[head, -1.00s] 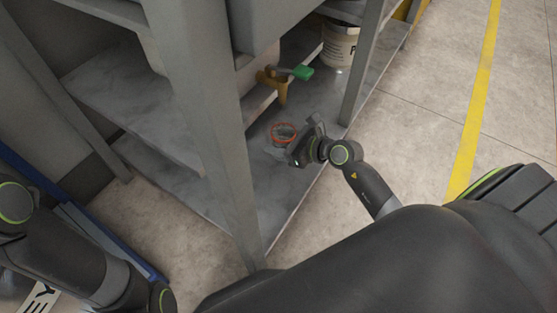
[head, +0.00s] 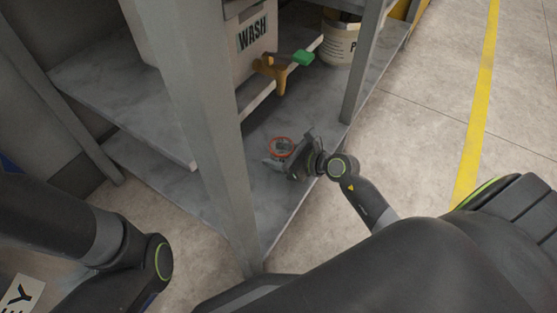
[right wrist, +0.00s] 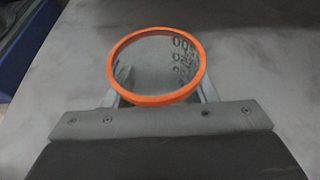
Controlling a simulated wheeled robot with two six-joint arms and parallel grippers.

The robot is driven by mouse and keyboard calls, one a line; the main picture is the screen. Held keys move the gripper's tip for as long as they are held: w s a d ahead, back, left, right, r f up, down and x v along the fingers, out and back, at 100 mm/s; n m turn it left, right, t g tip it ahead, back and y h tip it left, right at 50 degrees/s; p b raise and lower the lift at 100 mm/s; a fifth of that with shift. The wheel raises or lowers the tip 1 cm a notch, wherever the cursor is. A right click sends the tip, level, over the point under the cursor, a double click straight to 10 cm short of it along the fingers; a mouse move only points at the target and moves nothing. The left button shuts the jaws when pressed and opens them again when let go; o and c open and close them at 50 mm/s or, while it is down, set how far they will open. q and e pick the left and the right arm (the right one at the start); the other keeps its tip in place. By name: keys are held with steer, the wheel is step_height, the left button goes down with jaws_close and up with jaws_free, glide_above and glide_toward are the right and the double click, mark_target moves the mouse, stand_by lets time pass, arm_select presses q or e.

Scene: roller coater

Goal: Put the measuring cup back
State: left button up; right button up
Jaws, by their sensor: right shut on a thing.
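The measuring cup (head: 279,146) is clear with an orange rim and stands at the lower shelf (head: 262,200), below and in front of a brass tap with a green handle (head: 278,70). My right gripper (head: 280,158) is shut on the cup from the shelf's open side. In the right wrist view the cup (right wrist: 156,66) shows its round orange rim from above, with dark markings on its inner wall, between the fingers (right wrist: 158,98). I cannot tell if its base touches the shelf. My left arm is at the left of the head view; its gripper is out of frame.
A container labelled WASH (head: 235,50) stands on the upper shelf, with the tap at its front. Grey posts (head: 222,170) bound the opening. Floor at the right is clear.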

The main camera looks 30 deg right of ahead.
steer(key=shift+f, duration=0.45)
steer(key=shift+r, duration=0.1)
steer(key=o, duration=1)
steer(key=shift+o, duration=0.2)
